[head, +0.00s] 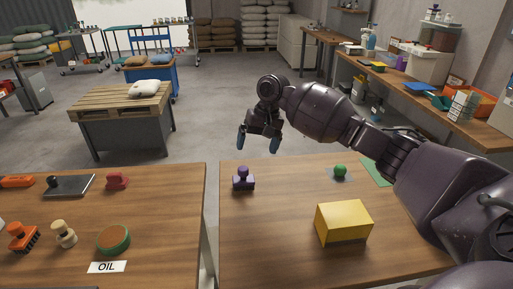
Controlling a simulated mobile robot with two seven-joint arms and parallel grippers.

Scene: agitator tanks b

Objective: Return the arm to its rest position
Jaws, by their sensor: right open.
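My right arm comes in from the right, and its dark gripper (258,142) hangs over the far edge of the right table (285,262). Its two blue-tipped fingers are apart, with nothing between them. The gripper is above and a little right of a purple stamp-like piece (243,179) that stands upright near the table's left edge, and it is clear of it. My left gripper is not in the head view.
The right table holds a yellow box (343,222) and a green-knobbed piece (340,171) under my forearm. The left table (165,205) has several stamps, a round green-rimmed pad (113,239) and an OIL label (107,267). A gap separates the tables. Open floor lies beyond.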

